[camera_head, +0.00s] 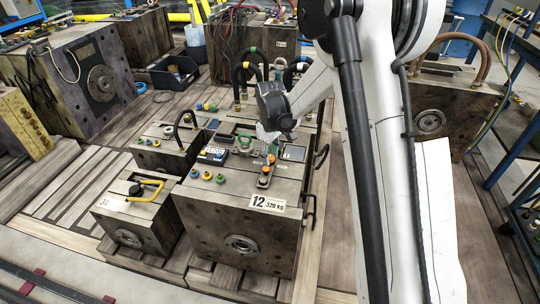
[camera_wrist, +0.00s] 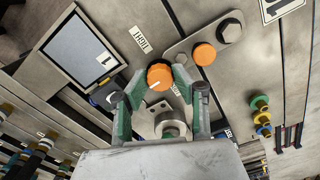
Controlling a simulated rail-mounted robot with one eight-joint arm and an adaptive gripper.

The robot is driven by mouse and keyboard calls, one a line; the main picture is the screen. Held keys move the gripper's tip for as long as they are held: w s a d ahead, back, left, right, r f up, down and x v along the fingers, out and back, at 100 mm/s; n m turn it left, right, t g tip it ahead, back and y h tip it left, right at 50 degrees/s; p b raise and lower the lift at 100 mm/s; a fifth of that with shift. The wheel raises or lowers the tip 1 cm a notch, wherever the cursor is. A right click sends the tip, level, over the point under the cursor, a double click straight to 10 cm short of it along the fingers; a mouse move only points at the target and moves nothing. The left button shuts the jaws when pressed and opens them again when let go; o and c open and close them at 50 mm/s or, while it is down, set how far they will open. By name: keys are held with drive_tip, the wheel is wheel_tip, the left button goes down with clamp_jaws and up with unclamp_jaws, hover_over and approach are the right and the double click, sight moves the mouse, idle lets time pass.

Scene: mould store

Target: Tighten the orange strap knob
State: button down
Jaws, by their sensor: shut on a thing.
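An orange knob (camera_wrist: 160,76) with a white mark sits between the green-sided fingers of my gripper (camera_wrist: 160,80) in the wrist view. The fingers are shut on it from both sides. The white mark is at the knob's lower left. A small label (camera_wrist: 139,38), seeming to read "TIGHT", is above and left of it. A second orange knob (camera_wrist: 204,54) is on a grey metal strap plate (camera_wrist: 240,20) to the upper right, apart from my fingers. In the head view, my gripper (camera_head: 269,147) points down at the orange knob (camera_head: 271,158) on top of mould block 12 (camera_head: 215,215).
Coloured fittings (camera_wrist: 262,117) are to the right. A smaller block with a yellow handle (camera_head: 148,190) stands left of block 12. Black hoses (camera_head: 243,72) rise behind.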

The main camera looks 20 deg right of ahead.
drive_tip(key=m, duration=0.4)
drive_tip(key=shift+m, duration=0.4)
drive_tip(key=m, duration=0.9)
drive_tip(key=shift+m, duration=2)
drive_tip(key=c, duration=1.4)
unclamp_jaws()
